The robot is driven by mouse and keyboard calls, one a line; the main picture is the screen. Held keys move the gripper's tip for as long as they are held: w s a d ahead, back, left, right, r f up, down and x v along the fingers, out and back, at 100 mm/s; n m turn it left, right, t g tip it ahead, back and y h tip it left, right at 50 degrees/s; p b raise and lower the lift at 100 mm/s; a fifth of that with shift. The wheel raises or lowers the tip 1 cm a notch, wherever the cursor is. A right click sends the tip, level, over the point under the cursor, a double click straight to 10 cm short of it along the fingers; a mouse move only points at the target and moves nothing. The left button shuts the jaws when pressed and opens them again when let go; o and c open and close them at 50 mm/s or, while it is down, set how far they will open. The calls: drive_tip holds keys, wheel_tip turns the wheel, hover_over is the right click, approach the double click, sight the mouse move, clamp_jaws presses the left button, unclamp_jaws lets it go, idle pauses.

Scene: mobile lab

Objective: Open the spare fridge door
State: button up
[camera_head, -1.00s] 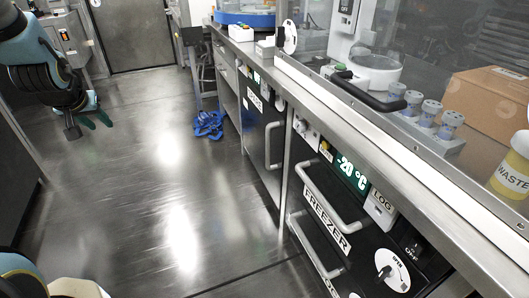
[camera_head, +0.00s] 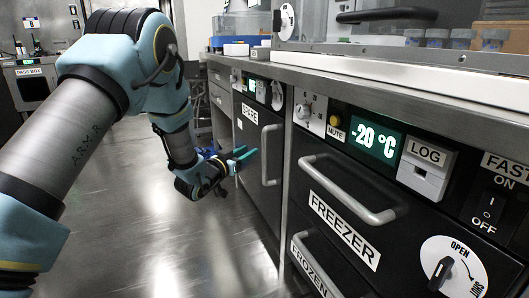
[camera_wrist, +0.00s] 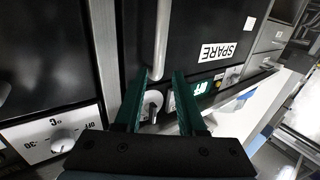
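The spare fridge is the dark under-counter unit with a SPARE label (camera_head: 250,113). Its door (camera_head: 250,160) looks shut. A vertical bar handle (camera_head: 267,155) is on the door's right side. My gripper (camera_head: 247,154) is in front of the door, with its green fingers just left of the handle. In the wrist view my gripper (camera_wrist: 160,76) is open and empty. There the handle (camera_wrist: 162,35) rises between the two fingertips, seemingly farther off. I cannot tell if anything touches. The SPARE label (camera_wrist: 220,50) shows upside down in the wrist view.
The freezer (camera_head: 345,225) with its own bar handle, a -20 °C display (camera_head: 376,141) and dials stands right of the fridge. The steel counter (camera_head: 430,98) overhangs both. Drawers (camera_head: 220,98) are beyond the fridge. The floor (camera_head: 150,230) in front is clear.

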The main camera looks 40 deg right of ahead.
sight(263, 142)
drive_tip(key=b+x, duration=0.2)
drive_tip(key=x, duration=0.8)
drive_tip(key=shift+d, duration=0.3)
drive_tip(key=shift+c, duration=0.2)
clamp_jaws()
idle(0.8)
